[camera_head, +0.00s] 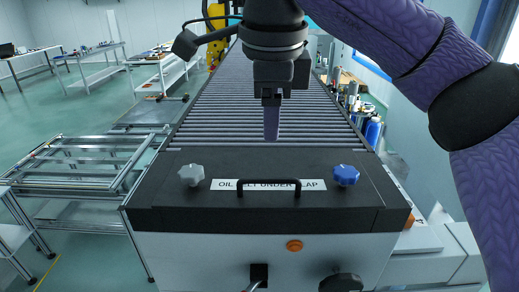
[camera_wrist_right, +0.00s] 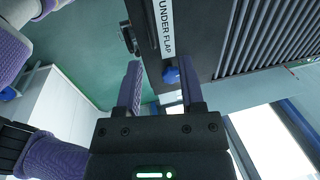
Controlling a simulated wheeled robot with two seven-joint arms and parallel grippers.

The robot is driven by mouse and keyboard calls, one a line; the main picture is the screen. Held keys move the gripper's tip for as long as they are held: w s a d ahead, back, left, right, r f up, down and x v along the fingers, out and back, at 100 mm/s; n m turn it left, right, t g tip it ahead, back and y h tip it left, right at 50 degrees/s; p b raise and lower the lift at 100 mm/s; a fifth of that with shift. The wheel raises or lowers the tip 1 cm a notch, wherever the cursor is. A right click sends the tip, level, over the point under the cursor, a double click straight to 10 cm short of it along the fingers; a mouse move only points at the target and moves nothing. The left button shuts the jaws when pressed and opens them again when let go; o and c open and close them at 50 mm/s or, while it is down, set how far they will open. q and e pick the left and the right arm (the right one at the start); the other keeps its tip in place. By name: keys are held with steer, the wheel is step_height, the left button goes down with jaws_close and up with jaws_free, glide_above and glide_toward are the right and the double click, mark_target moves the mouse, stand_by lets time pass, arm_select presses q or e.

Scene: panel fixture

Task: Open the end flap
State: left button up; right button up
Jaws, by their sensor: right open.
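The end flap (camera_head: 330,205) is a dark panel at the near end of the roller conveyor, and it lies closed. It carries a black bar handle (camera_head: 268,182), a white label reading partly "UNDER FLAP", a grey knob (camera_head: 191,174) at left and a blue knob (camera_head: 346,175) at right. My right gripper (camera_head: 271,136) points down above the rollers, behind the handle in the picture, and touches nothing that I can see. In the right wrist view its two purple fingers (camera_wrist_right: 160,80) are apart and empty, with the blue knob (camera_wrist_right: 171,75) showing between them. My left gripper is not in view.
The conveyor's rollers (camera_head: 210,120) run back from the flap. Below the flap, the white front has an orange button (camera_head: 294,245) and a black knob (camera_head: 341,282). An aluminium frame (camera_head: 85,160) stands at left. Bottles (camera_head: 373,130) stand at right.

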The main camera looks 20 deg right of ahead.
mark_target(271, 181)
steer(key=f, duration=0.8)
steer(key=shift+d+f, duration=0.2)
steer(key=shift+s+f, duration=0.1)
steer(key=shift+f, duration=0.2)
steer(key=shift+c, duration=1.4)
jaws_close()
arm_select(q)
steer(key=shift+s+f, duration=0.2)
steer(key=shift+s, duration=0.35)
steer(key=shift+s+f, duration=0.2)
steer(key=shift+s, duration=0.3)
arm_select(e)
steer(key=shift+r, duration=0.1)
